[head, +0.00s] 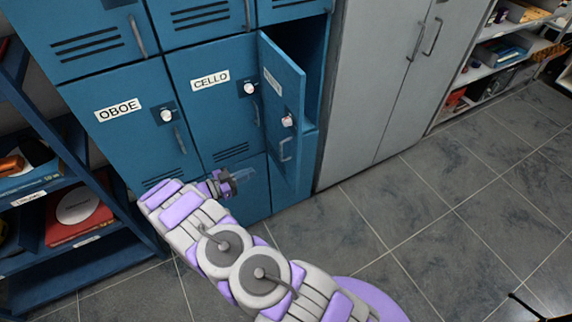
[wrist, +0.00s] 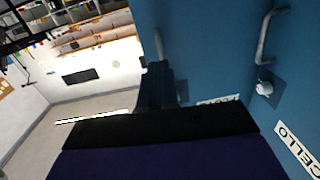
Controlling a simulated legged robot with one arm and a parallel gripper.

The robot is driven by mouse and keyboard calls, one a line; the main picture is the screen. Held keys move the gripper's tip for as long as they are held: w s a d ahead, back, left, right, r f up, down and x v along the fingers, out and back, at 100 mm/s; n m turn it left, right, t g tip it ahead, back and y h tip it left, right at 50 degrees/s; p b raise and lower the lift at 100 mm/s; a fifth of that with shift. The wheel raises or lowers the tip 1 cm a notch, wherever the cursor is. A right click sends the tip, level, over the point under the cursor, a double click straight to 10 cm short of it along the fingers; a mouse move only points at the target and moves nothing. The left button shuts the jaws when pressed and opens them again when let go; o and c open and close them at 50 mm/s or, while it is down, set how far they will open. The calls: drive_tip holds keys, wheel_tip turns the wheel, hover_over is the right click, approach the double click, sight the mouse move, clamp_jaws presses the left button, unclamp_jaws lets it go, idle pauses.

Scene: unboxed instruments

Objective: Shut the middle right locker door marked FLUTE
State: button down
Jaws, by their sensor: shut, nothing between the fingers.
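The blue locker door (head: 283,105) at the right end of the row stands open, swung out toward me, with a dark interior behind its right edge. It has a small label (head: 272,81) too oblique to read, a white knob (head: 288,121) and a handle (head: 286,148). My gripper (head: 242,177) is shut and empty. In the head view it appears low in front of the CELLO door, left of the open door's lower part; I cannot tell whether it touches anything. In the wrist view the fingers (wrist: 160,85) are dark and near blue panels.
The OBOE door (head: 110,135) and CELLO door (head: 215,110) are shut, with protruding knobs and handles. A grey cabinet (head: 375,90) stands right of the lockers. A blue shelf (head: 75,262) stands at the left.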

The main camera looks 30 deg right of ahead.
drive_tip(key=s+g, duration=0.1)
drive_tip(key=s, duration=0.1)
drive_tip(key=b, duration=0.2)
approach(295, 162)
drive_tip(key=shift+h, duration=0.3)
drive_tip(key=d, duration=0.7)
drive_tip(key=shift+w+f, duration=0.2)
drive_tip(key=shift+f, duration=0.05)
drive_tip(key=shift+a, duration=0.15)
